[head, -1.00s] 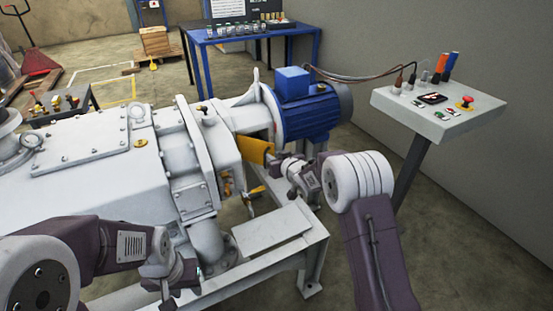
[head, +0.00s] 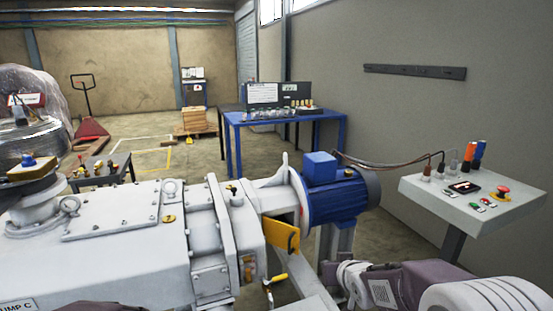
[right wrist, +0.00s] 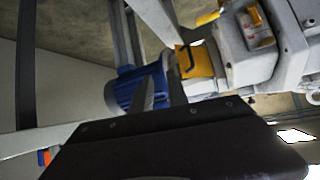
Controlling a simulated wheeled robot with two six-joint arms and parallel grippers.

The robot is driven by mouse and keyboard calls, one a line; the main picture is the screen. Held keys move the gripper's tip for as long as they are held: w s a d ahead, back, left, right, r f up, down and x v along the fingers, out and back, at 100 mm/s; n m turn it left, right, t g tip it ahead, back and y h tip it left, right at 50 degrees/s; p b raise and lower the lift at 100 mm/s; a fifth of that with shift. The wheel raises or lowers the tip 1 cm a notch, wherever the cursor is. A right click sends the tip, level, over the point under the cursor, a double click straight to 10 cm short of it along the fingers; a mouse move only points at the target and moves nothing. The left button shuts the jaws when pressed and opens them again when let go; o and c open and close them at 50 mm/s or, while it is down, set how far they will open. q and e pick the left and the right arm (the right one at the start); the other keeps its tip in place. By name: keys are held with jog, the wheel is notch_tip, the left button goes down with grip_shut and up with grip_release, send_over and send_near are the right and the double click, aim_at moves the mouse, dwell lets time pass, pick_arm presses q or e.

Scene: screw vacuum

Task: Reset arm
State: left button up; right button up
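The pale grey vacuum pump (head: 110,245) fills the lower left of the head view, with the blue motor (head: 340,197) at its right end. A yellow guard (head: 281,235) sits at the coupling, and a yellow-handled valve (head: 275,280) is below it. My right arm reaches in from the lower right, its wrist (head: 355,283) below the motor and apart from the guard. In the right wrist view the guard (right wrist: 195,62) and motor (right wrist: 135,88) show beyond my gripper's dark body. Its fingers are not clear. Only a sliver of my left arm shows at the bottom edge.
The control stand (head: 475,205) with a red button is at the right, near the wall. A blue workbench (head: 283,118) stands behind the motor. A small dark table (head: 100,178) holds parts at the left. Open floor (head: 180,165) lies behind the pump.

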jog(key=s+d+f+m+g, duration=0.1)
jog(key=s+f+g, duration=0.4)
jog(key=s, duration=0.7)
jog(key=s+d+f+g, duration=0.1)
jog(key=s+f+g, duration=0.3)
jog(key=s+f, duration=0.55)
jog(key=s+r+p, duration=0.3)
jog(key=r+p, duration=1.9)
jog(key=r, duration=0.3)
jog(key=shift+a+r+h+p, duration=0.2)
jog(key=shift+r+h+p, duration=0.1)
jog(key=shift+h+p, duration=0.1)
jog(key=shift+s, duration=0.1)
